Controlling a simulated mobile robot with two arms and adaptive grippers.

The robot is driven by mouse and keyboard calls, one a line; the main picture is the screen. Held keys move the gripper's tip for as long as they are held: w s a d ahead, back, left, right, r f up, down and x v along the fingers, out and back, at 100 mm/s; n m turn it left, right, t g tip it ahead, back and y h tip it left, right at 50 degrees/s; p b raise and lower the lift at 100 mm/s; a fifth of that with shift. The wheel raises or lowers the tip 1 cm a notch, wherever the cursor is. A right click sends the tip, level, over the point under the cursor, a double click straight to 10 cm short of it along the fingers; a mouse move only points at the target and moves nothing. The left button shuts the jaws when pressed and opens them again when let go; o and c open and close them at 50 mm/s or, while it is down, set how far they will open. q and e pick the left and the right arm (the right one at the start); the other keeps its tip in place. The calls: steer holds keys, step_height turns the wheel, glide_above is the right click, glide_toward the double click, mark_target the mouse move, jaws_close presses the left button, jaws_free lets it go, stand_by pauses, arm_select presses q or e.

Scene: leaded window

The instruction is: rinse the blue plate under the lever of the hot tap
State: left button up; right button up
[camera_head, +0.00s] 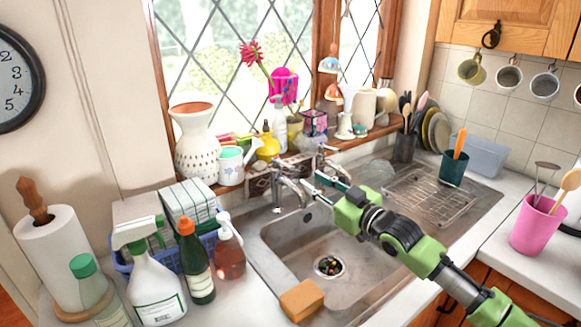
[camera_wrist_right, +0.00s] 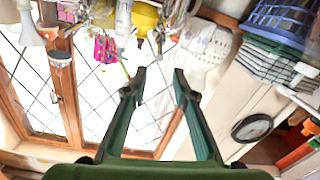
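Two metal taps stand at the back of the sink (camera_head: 290,244): a left tap (camera_head: 286,188) and a right tap (camera_head: 323,156). I cannot tell which is the hot one. My right gripper (camera_head: 312,179) is above the back of the sink, close to the left tap's right side. I cannot tell whether it touches the tap. In the right wrist view its two green fingers (camera_wrist_right: 160,72) are apart with nothing between them. I see no blue plate. My left gripper is not in view.
An orange sponge (camera_head: 301,299) lies at the sink's front edge. Bottles and a blue basket (camera_head: 122,254) crowd the left counter. A wire rack (camera_head: 430,193) covers the drainer on the right. A vase (camera_head: 196,150) and pots line the windowsill.

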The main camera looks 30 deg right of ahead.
mark_target(290, 167)
steer(key=w, duration=0.3)
steer(key=w+a+p, duration=0.1)
steer(key=w, duration=0.6)
steer(key=shift+w+a+p, duration=0.4)
steer(key=shift+f, duration=0.1)
steer(key=shift+c, duration=0.4)
jaws_close()
